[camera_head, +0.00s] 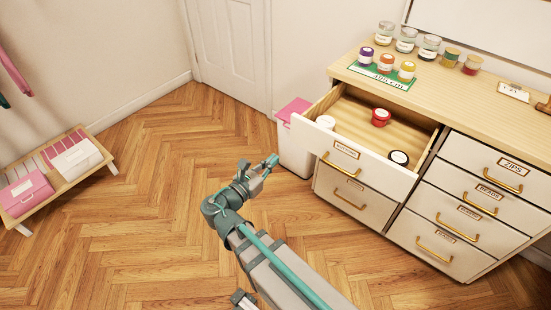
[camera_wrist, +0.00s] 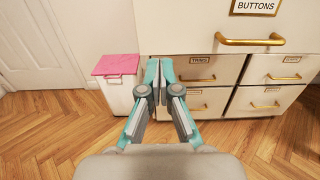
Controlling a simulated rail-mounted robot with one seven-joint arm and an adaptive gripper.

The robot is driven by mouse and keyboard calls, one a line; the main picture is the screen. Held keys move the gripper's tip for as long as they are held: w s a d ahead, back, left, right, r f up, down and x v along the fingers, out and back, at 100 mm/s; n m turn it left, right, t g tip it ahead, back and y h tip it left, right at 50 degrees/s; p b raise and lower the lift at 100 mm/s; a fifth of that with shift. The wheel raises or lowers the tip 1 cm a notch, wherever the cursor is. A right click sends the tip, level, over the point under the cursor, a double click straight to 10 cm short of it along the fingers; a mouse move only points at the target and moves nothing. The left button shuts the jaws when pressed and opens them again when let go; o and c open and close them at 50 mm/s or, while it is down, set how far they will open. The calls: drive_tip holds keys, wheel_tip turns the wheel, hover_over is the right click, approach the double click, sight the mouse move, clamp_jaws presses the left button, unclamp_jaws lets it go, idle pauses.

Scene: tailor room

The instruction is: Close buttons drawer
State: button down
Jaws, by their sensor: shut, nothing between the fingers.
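The buttons drawer (camera_head: 360,158) is the top left drawer of the white dresser and stands pulled out. It holds a white, a red and a black-and-white round container. Its front with the BUTTONS label also shows in the wrist view (camera_wrist: 225,38), with a brass handle (camera_wrist: 249,42). My gripper (camera_head: 272,161) is shut and empty, in front of the dresser and to the left of the drawer front. In the wrist view my gripper (camera_wrist: 160,62) points toward the dresser, its tips below and left of the BUTTONS handle, apart from it in the picture.
Several closed drawers, such as ZIPS (camera_head: 490,163), surround the open one. A white bin with a pink lid (camera_head: 293,110) stands left of the dresser. A low wooden rack (camera_head: 92,181) with boxes is far left. The floor between is clear.

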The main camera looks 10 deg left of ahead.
sight(301, 135)
drive_tip(key=x, duration=1.2)
drive_tip(key=shift+d, duration=0.2)
drive_tip(key=shift+w, duration=0.15)
